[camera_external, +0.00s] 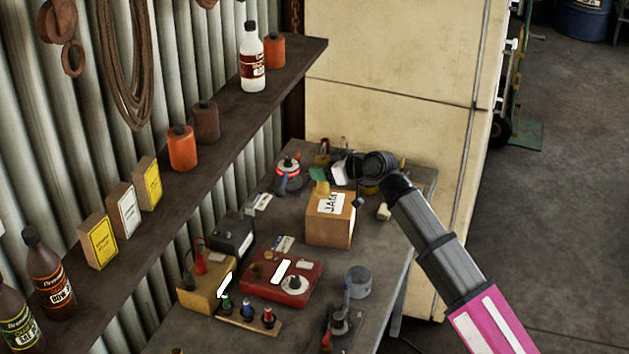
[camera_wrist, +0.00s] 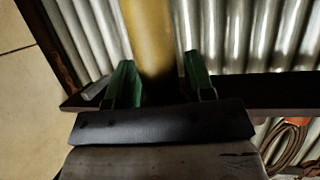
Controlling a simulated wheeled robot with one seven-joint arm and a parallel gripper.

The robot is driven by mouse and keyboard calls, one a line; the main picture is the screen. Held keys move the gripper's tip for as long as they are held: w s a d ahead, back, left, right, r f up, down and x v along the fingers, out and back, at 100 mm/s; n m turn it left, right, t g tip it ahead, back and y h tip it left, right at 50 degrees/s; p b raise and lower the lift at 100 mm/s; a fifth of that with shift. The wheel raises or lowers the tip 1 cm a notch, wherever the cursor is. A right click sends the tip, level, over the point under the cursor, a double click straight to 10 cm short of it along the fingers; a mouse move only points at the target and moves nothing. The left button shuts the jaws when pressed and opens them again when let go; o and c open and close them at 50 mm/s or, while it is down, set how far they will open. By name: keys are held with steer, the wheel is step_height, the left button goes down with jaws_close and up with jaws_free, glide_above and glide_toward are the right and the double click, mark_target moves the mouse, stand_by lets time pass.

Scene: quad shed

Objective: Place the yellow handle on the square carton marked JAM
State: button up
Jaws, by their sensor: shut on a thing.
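The square carton (camera_external: 320,232) is brown, stands on the grey workbench and has a white JAM label facing up. The yellow handle (camera_external: 322,188) shows as a small yellow piece at the carton's far top edge. I cannot tell whether it touches the carton. My gripper (camera_external: 319,177) is at the handle, reaching over from the right. In the wrist view, my gripper (camera_wrist: 160,82) has its green fingers on either side of the yellow handle (camera_wrist: 153,35) and is shut on it. The handle's lower end is hidden behind the gripper body.
A red box (camera_external: 270,278), a yellow box (camera_external: 200,292) and a black battery-like box (camera_external: 233,238) stand nearer on the bench. A red-ringed item (camera_external: 288,172) stands behind left. A shelf (camera_external: 225,125) with bottles and cartons runs along the corrugated wall.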

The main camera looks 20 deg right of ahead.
steer(key=shift+w+d+f, duration=0.75)
steer(key=shift+d+f, duration=0.05)
steer(key=shift+f, duration=0.55)
steer(key=shift+w+d+f, duration=0.75)
steer(key=shift+d+f, duration=0.1)
steer(key=shift+f, duration=0.45)
steer(key=shift+w+d+f, duration=0.75)
steer(key=shift+d+f, duration=0.05)
steer(key=shift+f, duration=0.55)
steer(key=o, duration=1)
steer(key=shift+f, duration=0.1)
steer(key=shift+c, duration=0.2)
steer(key=v, duration=1.2)
